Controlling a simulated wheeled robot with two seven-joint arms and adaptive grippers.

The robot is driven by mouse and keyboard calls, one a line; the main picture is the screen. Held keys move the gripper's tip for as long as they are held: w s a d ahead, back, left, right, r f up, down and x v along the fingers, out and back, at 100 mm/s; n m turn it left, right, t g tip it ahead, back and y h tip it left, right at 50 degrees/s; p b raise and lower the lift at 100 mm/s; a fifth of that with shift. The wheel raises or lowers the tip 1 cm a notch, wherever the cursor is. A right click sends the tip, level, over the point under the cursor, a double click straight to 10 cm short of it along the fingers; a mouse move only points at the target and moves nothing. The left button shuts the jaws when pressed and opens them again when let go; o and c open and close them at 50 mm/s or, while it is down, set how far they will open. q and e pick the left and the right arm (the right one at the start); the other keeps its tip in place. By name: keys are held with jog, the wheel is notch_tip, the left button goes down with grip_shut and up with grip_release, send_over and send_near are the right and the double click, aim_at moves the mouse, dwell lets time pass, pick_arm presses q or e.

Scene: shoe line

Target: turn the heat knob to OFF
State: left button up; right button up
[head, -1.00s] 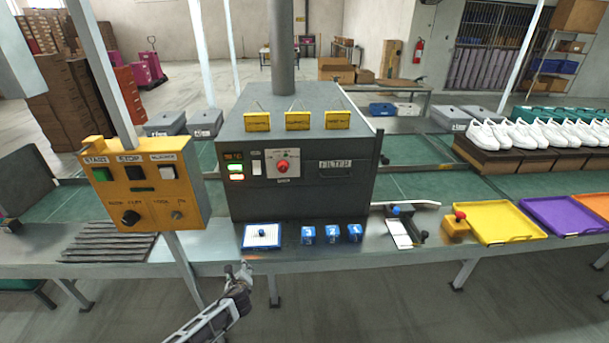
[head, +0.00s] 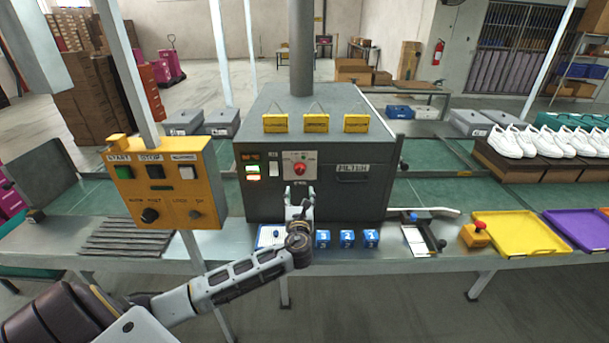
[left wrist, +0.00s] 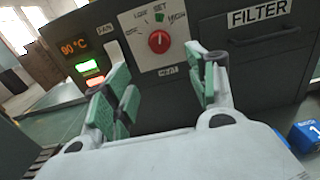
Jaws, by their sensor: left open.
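The heat knob (head: 299,169) is a red round knob on a white dial plate on the front of the dark grey machine (head: 360,205). My left gripper (head: 299,192) is in front of the machine, just below the knob in the head view. In the left wrist view its green-padded fingers (left wrist: 160,90) are spread apart with nothing between them. My right gripper is not in view.
A FILTER drawer (head: 352,174) is at the right. Blue numbered blocks (head: 346,238) stand on the bench below. A yellow control box (head: 165,185) stands at the left.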

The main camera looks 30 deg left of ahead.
aim_at(300, 172)
pick_arm(q)
jog(key=shift+w+a, duration=0.1)
jog(key=shift+p+x, duration=0.6)
jog(key=shift+x, duration=6.15)
jog(key=shift+f, duration=0.1)
jog(key=shift+c, duration=0.5)
jog(key=c, duration=0.9)
